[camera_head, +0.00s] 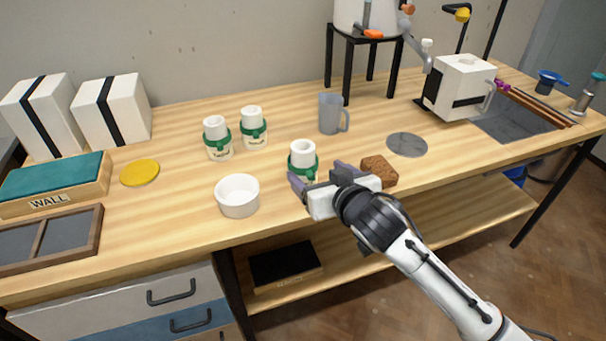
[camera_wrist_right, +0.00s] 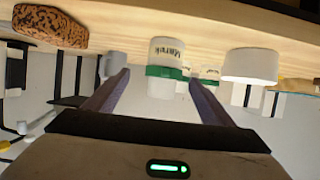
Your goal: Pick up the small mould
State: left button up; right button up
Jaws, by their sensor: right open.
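Three white cylinders with green bands stand upright on the wooden table; the front one (camera_head: 302,155) is nearest my right gripper (camera_head: 314,171). A low, round white dish (camera_head: 238,196) stands to its left. I cannot tell for sure which of these is the small mould. My right gripper is open and empty, its purple fingers pointing at the front cylinder. In the right wrist view, upside down, that cylinder (camera_wrist_right: 162,55) with dark lettering shows between and beyond the open fingers (camera_wrist_right: 156,78). I cannot tell if they touch it. My left gripper is out of view.
A brown sponge-like block (camera_head: 380,171) lies just right of my right gripper. A grey mug (camera_head: 331,114) stands behind, and a grey disc (camera_head: 407,145) lies to the right. A yellow disc (camera_head: 140,173) lies left. The table's front edge is below the gripper.

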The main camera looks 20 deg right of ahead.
aim_at(307, 166)
jog(key=shift+x, duration=1.2)
jog(key=x, duration=0.3)
jog(key=a+x, duration=0.1)
jog(key=x, duration=0.1)
jog(key=shift+w, duration=0.25)
jog(key=shift+r, duration=0.1)
jog(key=c, duration=1.2)
